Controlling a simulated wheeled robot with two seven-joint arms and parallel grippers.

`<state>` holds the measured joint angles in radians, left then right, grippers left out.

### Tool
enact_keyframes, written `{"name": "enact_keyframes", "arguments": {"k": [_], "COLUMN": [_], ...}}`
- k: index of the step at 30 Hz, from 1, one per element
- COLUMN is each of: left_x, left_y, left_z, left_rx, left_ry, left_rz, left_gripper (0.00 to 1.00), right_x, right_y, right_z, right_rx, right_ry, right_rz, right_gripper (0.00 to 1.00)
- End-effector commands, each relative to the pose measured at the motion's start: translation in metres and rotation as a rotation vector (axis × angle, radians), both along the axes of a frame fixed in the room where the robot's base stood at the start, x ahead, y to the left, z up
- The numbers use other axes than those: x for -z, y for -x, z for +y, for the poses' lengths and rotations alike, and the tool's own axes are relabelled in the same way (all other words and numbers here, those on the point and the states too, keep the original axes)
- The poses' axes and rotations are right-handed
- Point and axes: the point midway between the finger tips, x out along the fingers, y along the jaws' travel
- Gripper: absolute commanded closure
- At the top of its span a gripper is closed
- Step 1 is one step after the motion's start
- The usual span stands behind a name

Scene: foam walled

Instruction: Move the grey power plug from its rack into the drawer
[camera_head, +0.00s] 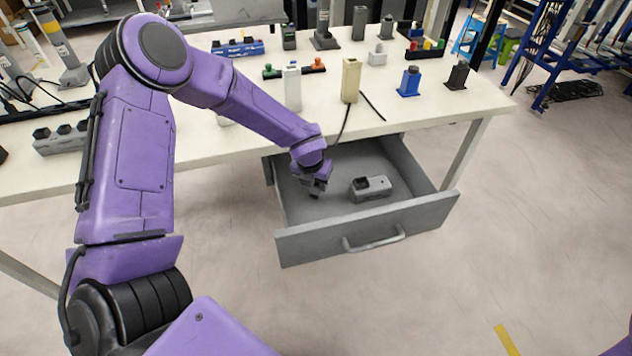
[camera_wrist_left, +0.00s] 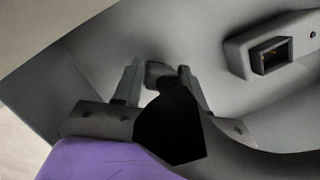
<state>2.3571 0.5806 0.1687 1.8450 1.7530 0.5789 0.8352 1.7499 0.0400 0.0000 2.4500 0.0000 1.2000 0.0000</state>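The grey drawer (camera_head: 292,244) is pulled out under the white table. My left gripper (camera_head: 315,190) is low inside its left part; it also shows in the left wrist view (camera_wrist_left: 160,68). A small dark grey piece (camera_wrist_left: 158,75), apparently the power plug, is between its fingertips. It almost fills the gap, but I cannot tell if the fingers grip it. In the head view the hand hides it. A grey block with a square opening (camera_head: 371,188) lies in the drawer to the right of the gripper and shows in the left wrist view (camera_wrist_left: 272,55). My right gripper is out of view.
The table (camera_head: 420,100) overhangs the drawer's back. On it stand a beige post (camera_head: 350,80) with black cables, a white post (camera_head: 292,88), a blue holder (camera_head: 409,81) and a dark holder (camera_head: 457,75). A grey rack (camera_head: 62,138) lies at left.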

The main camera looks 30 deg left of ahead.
Motion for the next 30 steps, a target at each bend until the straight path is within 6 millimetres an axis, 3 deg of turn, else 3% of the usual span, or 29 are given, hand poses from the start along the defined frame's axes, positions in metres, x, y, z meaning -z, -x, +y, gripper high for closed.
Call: {"name": "enact_keyframes", "arguments": {"k": [2,9,13,24,30], "left_x": [0.000,0.000,-0.010,-0.096,-0.117], "left_y": [0.000,0.000,0.001,0.025,0.031], "left_z": [0.000,0.000,0.000,-0.004,-0.005], "left_rx": [0.000,0.000,-0.001,0.000,-0.001], "left_ry": [-0.001,-0.001,0.001,0.001,-0.001], "left_rz": [0.001,0.001,-0.002,-0.004,-0.001], "left_gripper": [0.35,0.35,0.35,0.35,0.35], "right_x": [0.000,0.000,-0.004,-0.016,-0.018], "right_y": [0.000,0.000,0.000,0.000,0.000], "right_z": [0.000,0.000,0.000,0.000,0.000], "right_rx": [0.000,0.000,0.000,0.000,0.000], "right_ry": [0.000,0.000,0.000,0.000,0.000], "right_rz": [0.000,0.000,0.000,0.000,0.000], "right_gripper": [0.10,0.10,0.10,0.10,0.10]}}
